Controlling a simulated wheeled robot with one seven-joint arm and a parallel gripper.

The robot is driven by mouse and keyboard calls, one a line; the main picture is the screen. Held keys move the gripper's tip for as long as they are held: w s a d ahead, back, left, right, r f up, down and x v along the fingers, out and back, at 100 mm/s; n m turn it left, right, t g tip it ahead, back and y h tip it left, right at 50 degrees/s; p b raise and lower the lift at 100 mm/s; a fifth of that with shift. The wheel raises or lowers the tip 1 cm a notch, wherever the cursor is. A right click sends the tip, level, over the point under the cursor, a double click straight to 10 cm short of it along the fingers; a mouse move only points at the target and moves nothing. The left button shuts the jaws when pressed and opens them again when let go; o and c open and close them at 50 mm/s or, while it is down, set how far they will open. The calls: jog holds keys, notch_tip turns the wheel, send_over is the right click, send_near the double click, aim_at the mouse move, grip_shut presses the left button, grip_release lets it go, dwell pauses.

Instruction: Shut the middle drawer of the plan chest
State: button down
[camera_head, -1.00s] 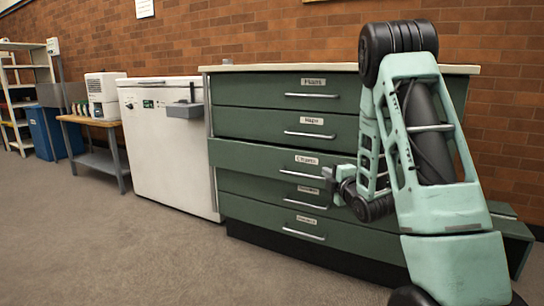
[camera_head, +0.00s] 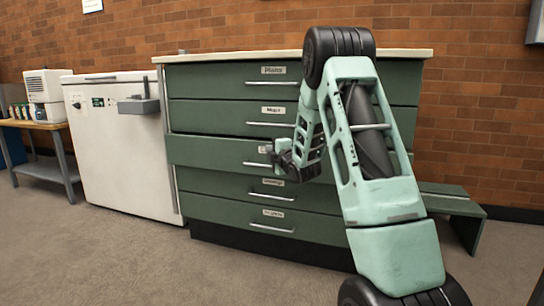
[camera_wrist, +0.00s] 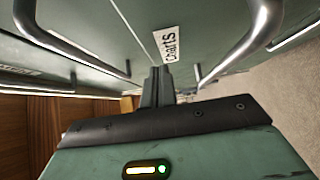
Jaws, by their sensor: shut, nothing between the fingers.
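The plan chest (camera_head: 210,83) is green with several drawers and a pale top. Its middle drawer (camera_head: 210,153) stands slightly out from the drawers above and below. In the wrist view the white "Charts" label (camera_wrist: 167,45) is on the drawer front (camera_wrist: 140,20). My gripper (camera_head: 270,150) is at the middle drawer's front, near its label and handle, and hides part of them. In the wrist view my gripper (camera_wrist: 157,75) has its fingers together, empty, pointing at the front close to the label. I cannot tell whether they touch it.
A white chest freezer (camera_head: 120,150) stands left of the plan chest, with a wooden bench (camera_head: 45,125) beyond it. A low green bench-like piece (camera_head: 455,202) is at the right. Metal handles (camera_wrist: 240,50) project near my fingers. Carpet in front is clear.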

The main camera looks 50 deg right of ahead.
jog(key=shift+w+d, duration=0.3)
jog(key=shift+d, duration=0.35)
jog(key=d, duration=0.1)
jog(key=w+d, duration=0.1)
jog(key=d, duration=0.2)
jog(key=shift+w+d+r, duration=0.15)
jog(key=shift+w+d, duration=0.05)
jog(key=shift+w, duration=0.1)
